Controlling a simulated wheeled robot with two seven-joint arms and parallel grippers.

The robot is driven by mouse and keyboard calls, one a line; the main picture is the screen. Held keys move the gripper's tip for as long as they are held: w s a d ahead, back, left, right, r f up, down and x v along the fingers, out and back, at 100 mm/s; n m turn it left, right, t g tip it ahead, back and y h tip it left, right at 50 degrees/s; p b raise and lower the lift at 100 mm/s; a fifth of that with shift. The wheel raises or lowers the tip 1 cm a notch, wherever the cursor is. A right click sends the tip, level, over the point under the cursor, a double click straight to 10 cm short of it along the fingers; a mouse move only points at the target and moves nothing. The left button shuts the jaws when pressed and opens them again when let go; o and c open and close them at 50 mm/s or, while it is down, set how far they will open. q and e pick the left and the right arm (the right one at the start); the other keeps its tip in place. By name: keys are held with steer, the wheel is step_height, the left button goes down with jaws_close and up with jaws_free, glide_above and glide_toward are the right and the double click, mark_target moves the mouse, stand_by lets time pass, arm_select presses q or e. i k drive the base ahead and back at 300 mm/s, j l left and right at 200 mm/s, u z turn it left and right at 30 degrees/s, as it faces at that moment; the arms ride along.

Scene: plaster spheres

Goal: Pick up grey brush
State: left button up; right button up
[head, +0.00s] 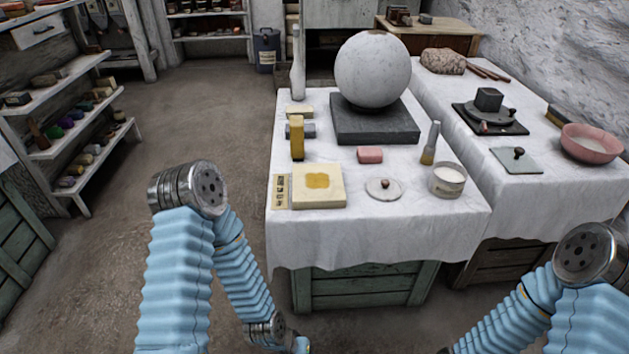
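A grey brush (431,142) with a yellowish lower end stands upright on the white-clothed table, right of centre in the head view. It is just behind a white round tub (446,180) and right of a pink block (370,155). My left arm's blue sleeve and metal joint are at the lower left, and my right arm's are at the lower right, both apart from the brush.
A large plaster sphere (373,69) sits on a dark slab (374,125) behind the brush. A round lid (384,189), a cream block (319,186) and a yellow block (297,138) share the white-clothed table (340,235). A second table (549,185) adjoins on the right.

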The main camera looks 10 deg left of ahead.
mark_target(427, 159)
steer(key=l+u, duration=0.7)
steer(key=k+l+u, duration=0.1)
steer(key=l+u, duration=0.2)
